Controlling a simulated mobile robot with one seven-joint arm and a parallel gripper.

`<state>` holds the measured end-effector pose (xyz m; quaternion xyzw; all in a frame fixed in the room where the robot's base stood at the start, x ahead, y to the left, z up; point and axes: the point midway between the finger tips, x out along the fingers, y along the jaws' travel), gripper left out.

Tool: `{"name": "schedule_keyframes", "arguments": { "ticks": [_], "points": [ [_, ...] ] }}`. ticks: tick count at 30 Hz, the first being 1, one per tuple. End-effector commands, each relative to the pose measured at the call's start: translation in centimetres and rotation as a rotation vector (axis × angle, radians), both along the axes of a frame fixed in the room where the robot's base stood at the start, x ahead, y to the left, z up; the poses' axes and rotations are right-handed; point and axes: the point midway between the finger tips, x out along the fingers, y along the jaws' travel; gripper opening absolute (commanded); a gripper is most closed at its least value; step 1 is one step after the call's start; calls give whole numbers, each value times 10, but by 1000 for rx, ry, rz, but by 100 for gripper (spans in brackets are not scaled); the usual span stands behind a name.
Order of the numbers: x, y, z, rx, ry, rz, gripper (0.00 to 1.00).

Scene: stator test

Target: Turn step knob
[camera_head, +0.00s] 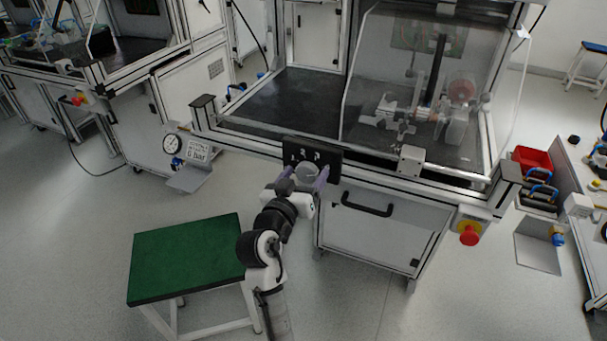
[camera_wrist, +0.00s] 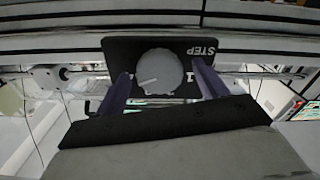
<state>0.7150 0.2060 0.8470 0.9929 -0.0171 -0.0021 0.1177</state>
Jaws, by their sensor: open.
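The step knob (camera_wrist: 159,72) is a round light grey dial with a white pointer line, on a black panel (camera_wrist: 121,48) marked "STEP". In the wrist view the pointer line is tilted, running toward the lower left of the knob. My gripper (camera_wrist: 160,82) is open, with one purple finger on each side of the knob. A gap shows between each finger and the knob; I cannot tell the depth between them. In the head view the panel (camera_head: 331,158) is on the front rail of the workbench, and my gripper (camera_head: 306,178) is in front of it, partly covering the knob.
A workbench (camera_head: 258,147) with a clear guard stands behind the panel. Below it are a drawer handle (camera_head: 361,205) and a red emergency stop (camera_head: 469,236). A green-topped stool (camera_head: 185,258) stands left of my arm.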

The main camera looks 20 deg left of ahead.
Motion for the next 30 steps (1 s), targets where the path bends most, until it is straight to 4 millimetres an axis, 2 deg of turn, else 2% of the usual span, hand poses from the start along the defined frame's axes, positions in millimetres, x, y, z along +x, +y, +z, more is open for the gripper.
{"name": "schedule_keyframes", "arguments": {
  "ticks": [7, 15, 18, 30],
  "points": [
    [1, 0, 0, 0, 0, 0, 72],
    [0, 0, 0, 0, 0, 0, 36],
    [0, 0, 0, 0, 0, 0, 27],
    [0, 0, 2, -100, 5, 1, 27]
  ]
}}
